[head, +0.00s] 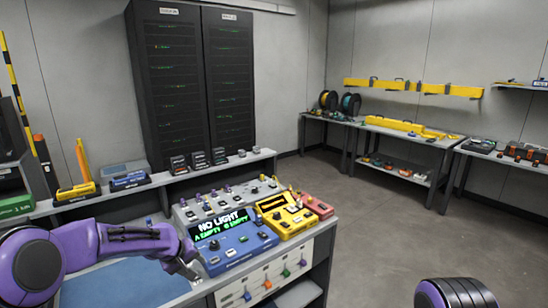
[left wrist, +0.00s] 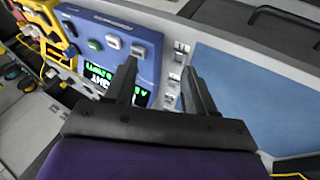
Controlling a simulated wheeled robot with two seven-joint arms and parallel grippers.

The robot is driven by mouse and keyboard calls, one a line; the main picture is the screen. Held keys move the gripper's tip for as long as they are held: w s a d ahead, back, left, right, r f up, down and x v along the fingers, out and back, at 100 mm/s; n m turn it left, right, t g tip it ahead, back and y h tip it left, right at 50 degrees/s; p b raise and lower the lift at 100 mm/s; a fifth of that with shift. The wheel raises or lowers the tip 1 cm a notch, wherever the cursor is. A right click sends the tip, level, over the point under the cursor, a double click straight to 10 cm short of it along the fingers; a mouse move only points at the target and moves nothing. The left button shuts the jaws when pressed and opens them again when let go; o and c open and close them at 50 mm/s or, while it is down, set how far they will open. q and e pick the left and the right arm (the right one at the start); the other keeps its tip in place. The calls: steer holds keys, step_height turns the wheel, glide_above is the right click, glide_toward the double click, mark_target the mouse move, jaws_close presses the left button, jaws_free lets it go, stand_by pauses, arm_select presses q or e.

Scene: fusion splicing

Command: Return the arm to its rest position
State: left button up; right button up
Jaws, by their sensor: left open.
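My left arm is purple and comes in from the left in the head view. My left gripper (head: 188,272) is over the bench, just left of the blue device. In the left wrist view the left gripper (left wrist: 160,75) has its two fingers apart with nothing between them. The blue device (head: 238,248) has a screen reading "NO LIGHT" and "A EMPTY B EMPTY"; it also shows in the left wrist view (left wrist: 110,50), partly behind a finger. Of my right arm only a purple part shows at the bottom right of the head view; its gripper is out of the frame.
A yellow device (head: 286,217) and a red device (head: 316,206) stand right of the blue one. A blue mat (head: 125,285) lies on the bench under the left arm. A raised shelf (head: 150,182) runs behind. Open floor (head: 385,225) lies to the right.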

arm_select(q)
steer(key=s+f+t+y+b, duration=0.2)
steer(key=s+f+y, duration=0.1)
steer(key=s+f, duration=1.5)
steer(key=s+a+f+g+b, duration=0.1)
steer(key=s+f, duration=0.2)
steer(key=s, duration=0.6)
steer(key=s+a+f+g+y+b, duration=0.1)
steer(key=s+a+f+g, duration=0.1)
steer(key=s, duration=0.8)
steer(key=s+a+f+g+y+b, duration=0.1)
steer(key=s+a+f, duration=0.1)
steer(key=s, duration=0.8)
steer(key=shift+s+a+f+g, duration=0.2)
steer(key=shift+s+f+g, duration=0.1)
steer(key=shift+f, duration=0.6)
